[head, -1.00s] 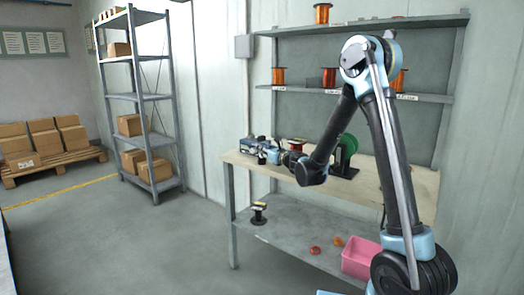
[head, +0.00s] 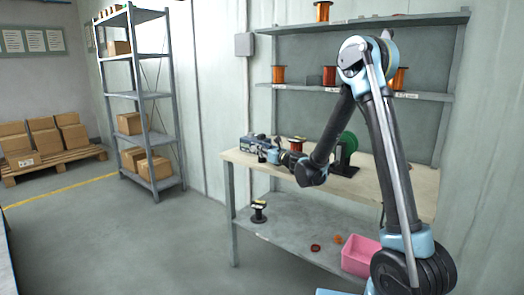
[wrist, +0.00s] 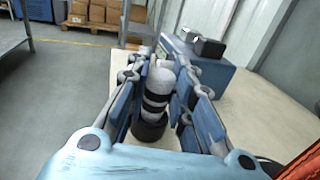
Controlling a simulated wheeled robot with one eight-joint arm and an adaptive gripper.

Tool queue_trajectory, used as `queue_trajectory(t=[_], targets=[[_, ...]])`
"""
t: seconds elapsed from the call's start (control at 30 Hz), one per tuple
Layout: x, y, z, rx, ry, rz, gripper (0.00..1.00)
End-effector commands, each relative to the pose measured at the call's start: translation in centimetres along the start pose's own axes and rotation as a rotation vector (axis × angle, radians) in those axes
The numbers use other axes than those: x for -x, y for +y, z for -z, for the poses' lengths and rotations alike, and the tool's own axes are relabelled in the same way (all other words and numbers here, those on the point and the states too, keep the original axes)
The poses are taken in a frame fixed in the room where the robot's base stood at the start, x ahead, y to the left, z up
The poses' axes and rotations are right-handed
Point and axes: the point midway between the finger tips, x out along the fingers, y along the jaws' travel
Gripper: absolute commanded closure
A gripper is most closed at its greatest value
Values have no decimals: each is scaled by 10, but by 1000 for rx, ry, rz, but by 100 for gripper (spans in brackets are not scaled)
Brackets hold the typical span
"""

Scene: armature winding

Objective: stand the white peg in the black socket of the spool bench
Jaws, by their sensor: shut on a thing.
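The white peg (wrist: 158,82) stands roughly upright between the fingers of my gripper (wrist: 161,60) in the wrist view. It has dark bands around its body. My gripper is shut on it from both sides. A round black socket (wrist: 149,130) shows directly under the peg's lower end. The peg's foot meets its top in the picture, but I cannot tell how deep it sits. In the head view my gripper (head: 270,156) is small, low over the left end of the wooden bench (head: 395,185), and hides the peg and socket.
A blue-grey machine (wrist: 205,65) stands just beyond the fingers on the right. A green spool (head: 348,143) and a red spool (head: 296,144) stand on the bench. A pink bin (head: 360,257) and a black spool (head: 259,212) are on the lower shelf.

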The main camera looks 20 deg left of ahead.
Motion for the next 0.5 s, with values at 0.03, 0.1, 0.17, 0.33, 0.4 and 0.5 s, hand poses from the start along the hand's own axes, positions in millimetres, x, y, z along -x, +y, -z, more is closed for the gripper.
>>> queue_trajectory(t=[0.03, 0.1, 0.17, 0.33, 0.4, 0.5], targets=[[0, 0, 1, 0, 0, 0, 98], [0, 0, 2, 0, 0, 0, 98], [0, 0, 4, 0, 0, 0, 98], [0, 0, 7, 0, 0, 0, 98], [0, 0, 8, 0, 0, 0, 98], [0, 0, 10, 0, 0, 0, 98]])
